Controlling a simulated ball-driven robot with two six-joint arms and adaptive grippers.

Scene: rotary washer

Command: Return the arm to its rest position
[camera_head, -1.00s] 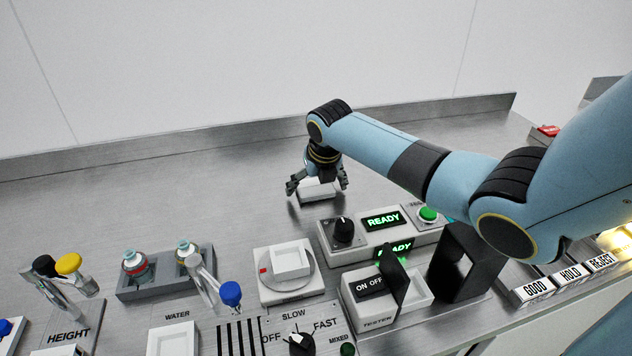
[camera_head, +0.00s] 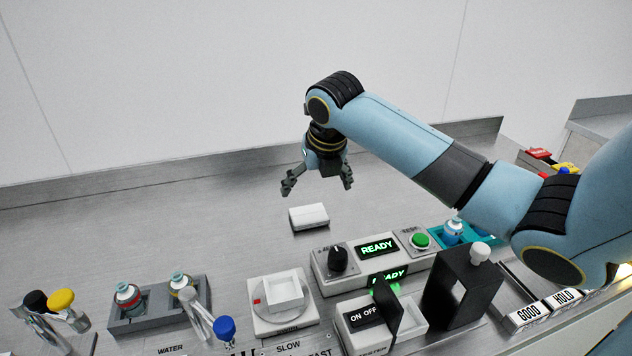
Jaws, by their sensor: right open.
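My right gripper (camera_head: 318,184) hangs open and empty above the steel bench, fingers pointing down and spread. A small white block (camera_head: 309,216) lies on the bench below it, apart from the fingers. My right arm (camera_head: 400,140) comes in from the right and reaches over the control panels. My left gripper is not in view.
A back ledge (camera_head: 150,172) runs behind. The bench's left-middle is clear.

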